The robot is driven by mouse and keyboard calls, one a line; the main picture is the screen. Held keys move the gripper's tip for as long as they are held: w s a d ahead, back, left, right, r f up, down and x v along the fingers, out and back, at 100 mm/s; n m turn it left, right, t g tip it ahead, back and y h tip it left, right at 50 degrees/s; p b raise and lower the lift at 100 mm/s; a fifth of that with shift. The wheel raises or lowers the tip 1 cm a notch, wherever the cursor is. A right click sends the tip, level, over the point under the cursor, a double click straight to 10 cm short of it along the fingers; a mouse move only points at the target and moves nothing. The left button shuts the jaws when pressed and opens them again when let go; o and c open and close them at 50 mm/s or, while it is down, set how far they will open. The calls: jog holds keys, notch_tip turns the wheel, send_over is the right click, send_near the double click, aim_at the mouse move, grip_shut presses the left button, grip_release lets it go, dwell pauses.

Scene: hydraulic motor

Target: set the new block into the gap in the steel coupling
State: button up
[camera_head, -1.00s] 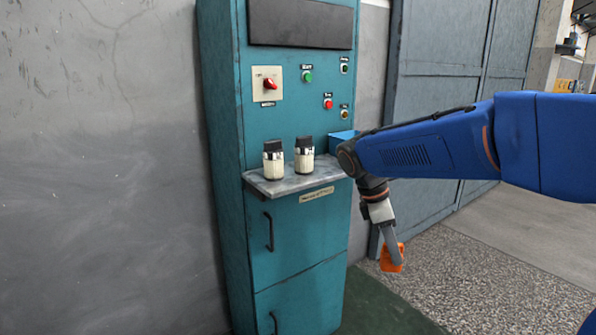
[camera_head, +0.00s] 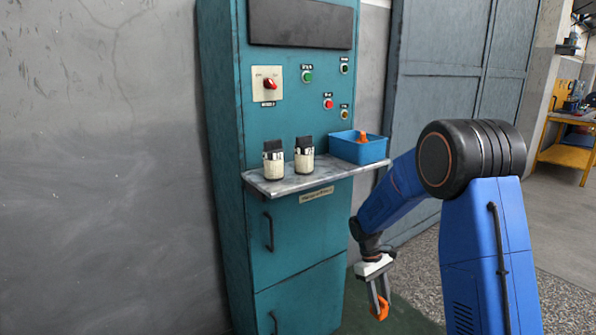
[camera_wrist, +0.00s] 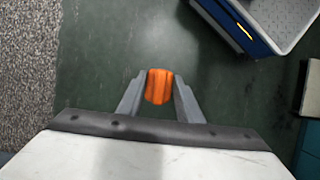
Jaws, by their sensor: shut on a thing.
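My gripper (camera_head: 379,303) is shut on an orange block (camera_head: 381,312), held low in front of the cabinet's lower right side. In the wrist view the orange block (camera_wrist: 159,86) sits between the two grey fingertips, with dark green floor below it. Another orange piece (camera_head: 362,137) shows above the rim of a blue bin (camera_head: 358,152) on the cabinet shelf. The steel coupling and its gap cannot be made out in any view.
A teal cabinet (camera_head: 300,230) with a grey shelf (camera_head: 268,186) stands against the wall. Two cream-and-black containers (camera_head: 273,162) stand on the shelf. A yellow workbench (camera_head: 566,155) is far right. In the wrist view a blue-sided thing (camera_wrist: 235,27) is at the upper right.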

jog(key=w+d+f+m+y, duration=0.1)
jog(key=w+f+m, duration=0.2)
jog(key=f, duration=0.7)
jog(key=w+d+f+m+y, duration=0.1)
jog(key=w+f+m, duration=0.2)
jog(key=f, duration=0.8)
jog(key=shift+w+d+m+g+y, duration=0.2)
jog(key=shift+w+m+g+y, duration=0.15)
jog(key=shift+w, duration=0.45)
jog(key=shift+a, duration=0.1)
